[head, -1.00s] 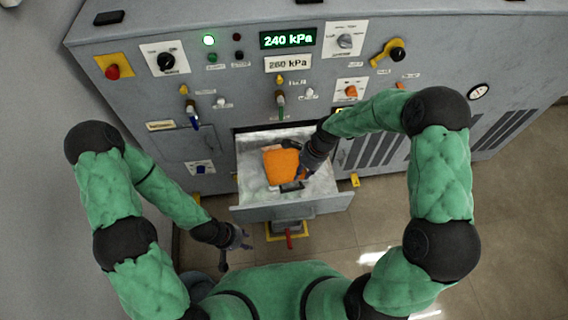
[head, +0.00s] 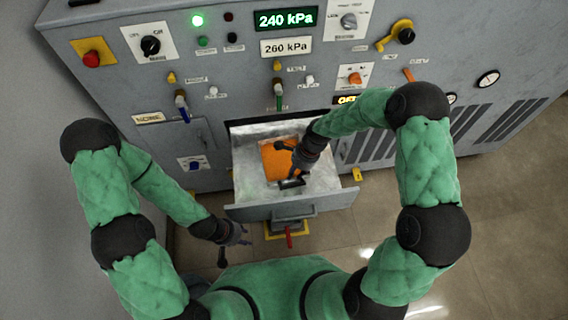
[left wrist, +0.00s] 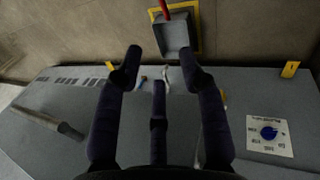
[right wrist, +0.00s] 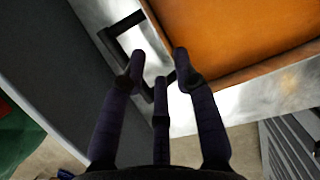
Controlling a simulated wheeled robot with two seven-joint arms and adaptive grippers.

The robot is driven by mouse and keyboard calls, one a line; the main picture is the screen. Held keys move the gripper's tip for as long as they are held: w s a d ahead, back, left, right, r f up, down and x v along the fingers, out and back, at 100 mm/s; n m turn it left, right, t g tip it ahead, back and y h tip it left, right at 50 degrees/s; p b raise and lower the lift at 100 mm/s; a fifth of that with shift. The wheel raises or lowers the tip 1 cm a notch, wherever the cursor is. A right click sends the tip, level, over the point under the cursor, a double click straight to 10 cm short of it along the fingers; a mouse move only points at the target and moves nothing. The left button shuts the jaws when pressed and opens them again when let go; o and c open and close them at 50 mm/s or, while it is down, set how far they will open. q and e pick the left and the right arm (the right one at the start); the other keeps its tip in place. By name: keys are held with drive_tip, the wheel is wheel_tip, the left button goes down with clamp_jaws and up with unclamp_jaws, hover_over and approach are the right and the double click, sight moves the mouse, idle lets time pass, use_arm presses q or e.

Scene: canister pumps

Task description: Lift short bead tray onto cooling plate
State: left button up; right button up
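A flat orange piece (head: 275,162), which looks like the bead tray, lies in the open metal drawer (head: 243,172). In the right wrist view its orange surface (right wrist: 240,35) fills the upper right, with a black handle (right wrist: 122,27) at its edge. My right gripper (head: 291,160) is over the tray's right side. In the right wrist view its fingertips (right wrist: 159,62) are apart, close over the handle's lower part; I cannot tell whether they touch it. My left gripper (head: 243,236) is open and empty, low in front of the cabinet, left of the drawer. I cannot pick out the cooling plate.
A grey control cabinet (head: 110,120) with knobs, levers and pressure displays stands behind the drawer. A red-handled pedal (head: 289,238) in a yellow frame is below the drawer front. The tiled floor (head: 490,240) at the right is clear.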

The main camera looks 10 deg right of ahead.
drive_tip(key=shift+w+b+x, duration=0.15)
drive_tip(key=shift+b+x, duration=0.65)
drive_tip(key=shift+x, duration=0.55)
drive_tip(key=shift+w+b+x, duration=0.15)
drive_tip(key=shift+b+x, duration=0.6)
drive_tip(key=shift+x, duration=0.6)
drive_tip(key=shift+d, duration=0.1)
drive_tip(key=shift+r, duration=0.1)
clamp_jaws()
